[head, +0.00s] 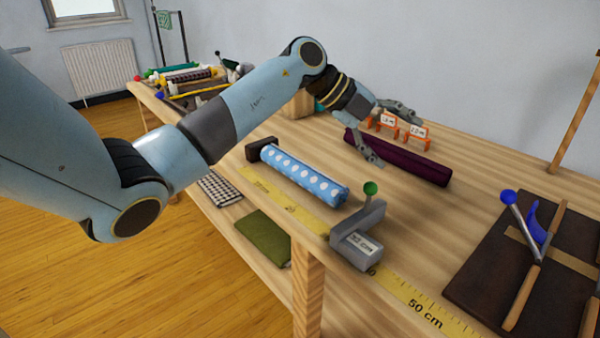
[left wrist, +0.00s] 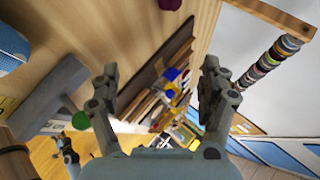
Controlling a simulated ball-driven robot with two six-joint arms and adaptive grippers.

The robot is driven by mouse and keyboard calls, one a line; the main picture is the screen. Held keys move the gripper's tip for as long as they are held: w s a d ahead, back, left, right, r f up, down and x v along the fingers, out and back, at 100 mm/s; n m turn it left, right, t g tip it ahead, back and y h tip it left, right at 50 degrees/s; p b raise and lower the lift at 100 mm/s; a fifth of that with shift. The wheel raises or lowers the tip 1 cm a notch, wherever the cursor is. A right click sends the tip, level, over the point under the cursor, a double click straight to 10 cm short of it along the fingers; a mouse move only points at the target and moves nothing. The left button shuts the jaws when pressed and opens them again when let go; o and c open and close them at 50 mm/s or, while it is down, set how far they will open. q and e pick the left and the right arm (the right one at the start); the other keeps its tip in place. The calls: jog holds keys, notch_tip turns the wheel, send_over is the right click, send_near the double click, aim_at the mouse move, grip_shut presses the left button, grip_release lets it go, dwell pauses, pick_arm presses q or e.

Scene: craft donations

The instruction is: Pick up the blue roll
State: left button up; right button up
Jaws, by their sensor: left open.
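The blue roll (head: 300,175) with white dots lies on the wooden table, one end near a dark brown block. A blue rounded piece at the upper left of the left wrist view (left wrist: 10,48) appears to be part of it. My left gripper (head: 397,141) is open and empty, to the right of and beyond the blue roll, by the dark purple roll (head: 420,166). Its two spread fingers also show in the left wrist view (left wrist: 160,66).
A grey clamp (head: 358,240) with a green knob stands near the blue roll's right end, by a yellow measuring tape (head: 405,295). Orange number stands (head: 416,133) are behind the purple roll. A dark board (head: 480,272) with tools lies right. A cluttered tray (head: 190,100) is far left.

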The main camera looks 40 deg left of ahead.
pick_arm(q)
jog(key=s+a+f+n+g+y, duration=0.25)
jog(key=a+g+y, duration=0.2)
jog(key=a, duration=0.65)
jog(key=r+n+g+y, duration=0.2)
jog(key=g+y, duration=0.1)
send_over(300, 162)
jog(key=shift+s+a+f, duration=0.1)
jog(key=shift+a+f, duration=0.05)
jog(key=shift+n, duration=0.25)
notch_tip(300, 162, down, 5)
jog(key=shift+a+r+b, duration=0.1)
jog(key=shift+b, duration=0.5)
jog(key=f, duration=0.5)
jog(key=shift+d+f, duration=0.2)
jog(key=shift+f, duration=0.1)
jog(key=shift+c, duration=0.4)
jog(key=c, duration=1.4)
jog(key=shift+r, duration=0.1)
